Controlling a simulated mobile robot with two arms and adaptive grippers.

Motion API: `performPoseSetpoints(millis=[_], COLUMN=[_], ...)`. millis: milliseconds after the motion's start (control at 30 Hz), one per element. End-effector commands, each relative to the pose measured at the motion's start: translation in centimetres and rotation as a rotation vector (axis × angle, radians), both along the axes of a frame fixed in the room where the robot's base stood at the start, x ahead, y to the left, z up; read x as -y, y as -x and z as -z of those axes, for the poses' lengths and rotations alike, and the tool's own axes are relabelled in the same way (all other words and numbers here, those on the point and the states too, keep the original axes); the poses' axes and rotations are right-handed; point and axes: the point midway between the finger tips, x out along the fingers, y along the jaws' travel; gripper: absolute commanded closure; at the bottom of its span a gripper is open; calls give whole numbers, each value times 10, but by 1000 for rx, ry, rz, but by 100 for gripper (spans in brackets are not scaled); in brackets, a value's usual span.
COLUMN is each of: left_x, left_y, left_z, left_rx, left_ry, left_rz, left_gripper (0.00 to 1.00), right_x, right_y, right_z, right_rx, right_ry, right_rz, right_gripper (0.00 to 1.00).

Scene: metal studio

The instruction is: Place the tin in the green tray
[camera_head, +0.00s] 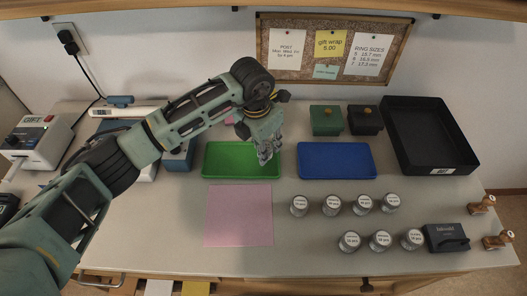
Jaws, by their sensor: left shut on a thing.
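The green tray (222,160) lies flat at the middle of the table, and no tin shows resting in its visible part. My left gripper (266,158) reaches in from the upper left and points down at the right end of the green tray. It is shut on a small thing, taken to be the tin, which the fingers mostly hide. I cannot tell whether it touches the tray. Several similar round tins with white labels, one of them here (331,205), stand at the front right. My right gripper is not in view.
A blue tray (337,174) lies right of the green one. A pink sheet (239,215) lies in front. Two lidded boxes, green (326,126) and black (365,126), stand behind. A large black tray (466,165) is at the right. My left arm covers the table's left side.

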Motion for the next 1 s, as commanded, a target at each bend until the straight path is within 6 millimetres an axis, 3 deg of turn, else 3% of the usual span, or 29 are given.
performPoseSetpoints(millis=[33, 100, 500, 533, 600, 733, 1000], left_x=[0, 1, 1, 1, 1, 1, 0], left_y=[1, 1, 0, 0, 0, 0, 0], left_z=[14, 23, 27, 27, 25, 26, 25], left_rx=[-3, -2, 1, 1, -1, -1, -1], left_ry=[0, 1, 1, 1, 1, 1, 1], left_rz=[-1, 0, 1, 1, 1, 1, 1], left_gripper=[99, 99, 99, 73, 66, 55, 55], right_x=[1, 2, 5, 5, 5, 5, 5], right_y=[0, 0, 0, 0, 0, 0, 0], right_z=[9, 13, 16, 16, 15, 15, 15], right_rx=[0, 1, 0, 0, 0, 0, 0], right_ry=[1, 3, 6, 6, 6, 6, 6], right_rz=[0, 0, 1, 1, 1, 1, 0], right_gripper=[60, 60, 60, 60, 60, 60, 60])
